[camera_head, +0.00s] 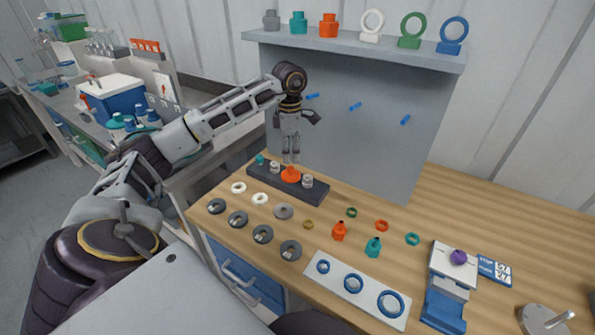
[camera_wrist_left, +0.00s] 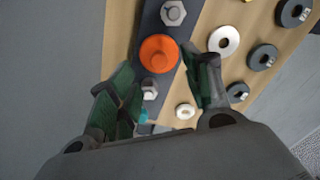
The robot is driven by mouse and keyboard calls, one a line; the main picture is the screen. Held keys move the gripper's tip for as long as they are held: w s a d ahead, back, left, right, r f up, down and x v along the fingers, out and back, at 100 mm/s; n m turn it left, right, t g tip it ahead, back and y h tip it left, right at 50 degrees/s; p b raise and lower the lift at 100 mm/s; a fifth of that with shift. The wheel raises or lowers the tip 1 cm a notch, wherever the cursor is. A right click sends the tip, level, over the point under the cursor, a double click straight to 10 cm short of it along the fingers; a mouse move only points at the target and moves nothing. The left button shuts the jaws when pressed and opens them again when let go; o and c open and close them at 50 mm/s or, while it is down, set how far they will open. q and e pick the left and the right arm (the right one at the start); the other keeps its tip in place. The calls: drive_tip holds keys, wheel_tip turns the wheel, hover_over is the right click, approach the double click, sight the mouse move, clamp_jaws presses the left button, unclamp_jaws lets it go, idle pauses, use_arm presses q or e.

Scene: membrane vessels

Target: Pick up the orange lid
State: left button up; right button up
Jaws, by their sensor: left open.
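The orange lid (camera_head: 290,175) sits on a dark strip-like rack (camera_head: 257,177) on the wooden bench, between small grey hex-shaped pieces. In the left wrist view the orange lid (camera_wrist_left: 158,53) is round with a raised middle, beyond the fingertips and between their lines. My left gripper (camera_head: 291,158) points down just above the lid, open and empty. Its two green-dark fingers (camera_wrist_left: 158,72) are spread apart in the left wrist view. Whether a fingertip touches the lid cannot be told. My right gripper is not in view.
A teal piece (camera_head: 260,159) and grey hex pieces (camera_head: 307,182) share the rack close by. White rings (camera_head: 238,188) and dark discs (camera_head: 238,219) lie in front. A grey upright panel (camera_head: 350,140) with blue pegs stands behind, under a shelf (camera_head: 360,48).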

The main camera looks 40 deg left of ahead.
sight(291, 167)
use_arm(q)
drive_tip(key=shift+w+a, duration=0.25)
drive_tip(key=shift+w, duration=0.1)
drive_tip(key=shift+s+r, duration=0.15)
drive_tip(key=shift+s, duration=0.05)
drive_tip(key=shift+w+f, duration=0.1)
drive_tip(key=shift+f, duration=1.1)
drive_tip(key=shift+f, duration=0.15)
drive_tip(key=shift+s+f, duration=0.25)
drive_tip(key=shift+f, duration=2.25)
